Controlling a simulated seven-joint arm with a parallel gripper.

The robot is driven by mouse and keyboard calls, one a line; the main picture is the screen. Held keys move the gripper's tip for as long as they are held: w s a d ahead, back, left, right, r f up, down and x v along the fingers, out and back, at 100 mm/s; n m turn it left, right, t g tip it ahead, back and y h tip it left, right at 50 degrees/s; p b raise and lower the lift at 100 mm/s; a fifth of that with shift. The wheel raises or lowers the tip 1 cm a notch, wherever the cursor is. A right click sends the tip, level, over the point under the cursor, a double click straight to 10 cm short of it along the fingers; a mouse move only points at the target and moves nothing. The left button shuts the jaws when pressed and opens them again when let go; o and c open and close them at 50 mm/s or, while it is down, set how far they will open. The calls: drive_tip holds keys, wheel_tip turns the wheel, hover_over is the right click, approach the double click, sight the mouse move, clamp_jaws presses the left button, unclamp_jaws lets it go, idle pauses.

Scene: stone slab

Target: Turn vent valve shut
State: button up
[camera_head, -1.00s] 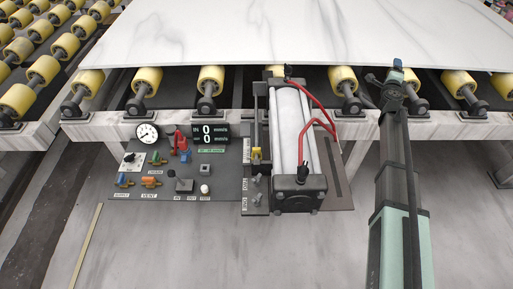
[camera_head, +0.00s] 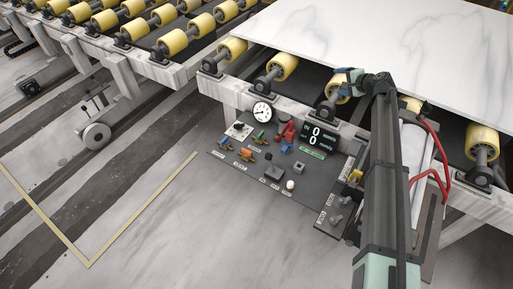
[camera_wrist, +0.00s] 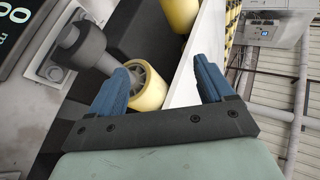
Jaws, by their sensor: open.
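The dark control panel (camera_head: 240,165) lies below the roller frame in the head view. The vent valve (camera_head: 247,155) has a small orange handle near the panel's left front edge, beside a label; its exact angle is too small to tell. My gripper (camera_head: 347,82) is up by the rollers, behind and to the right of the panel, well apart from the valve. In the wrist view my gripper (camera_wrist: 165,88) has its two blue fingers spread with nothing held between them. The valve is not in the wrist view.
Other fittings crowd the panel: a blue-handled valve (camera_head: 227,144), a red fitting (camera_head: 286,131), a gauge (camera_head: 262,111), a display (camera_head: 319,137) and a white knob (camera_head: 290,185). A cylinder with red hoses (camera_head: 432,130) stands partly behind my arm. A white slab (camera_head: 400,45) lies on yellow rollers.

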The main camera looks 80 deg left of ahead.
drive_tip(key=s+a+f+n+g+h, duration=0.15)
drive_tip(key=s+f+h, duration=0.25)
drive_tip(key=s, duration=0.6)
drive_tip(key=s+a+f+n+g+h, duration=0.1)
drive_tip(key=s+f+n+h, duration=0.25)
drive_tip(key=s, duration=0.75)
drive_tip(key=t+h, duration=0.2)
drive_tip(key=h, duration=0.5)
approach(246, 150)
drive_tip(key=shift+n, duration=0.4)
drive_tip(key=x, duration=0.8)
drive_tip(key=shift+d+f, duration=0.1)
drive_tip(key=shift+f, duration=0.2)
drive_tip(key=shift+c, duration=0.2)
drive_tip(key=c, duration=1)
drive_tip(key=shift+t, duration=0.25)
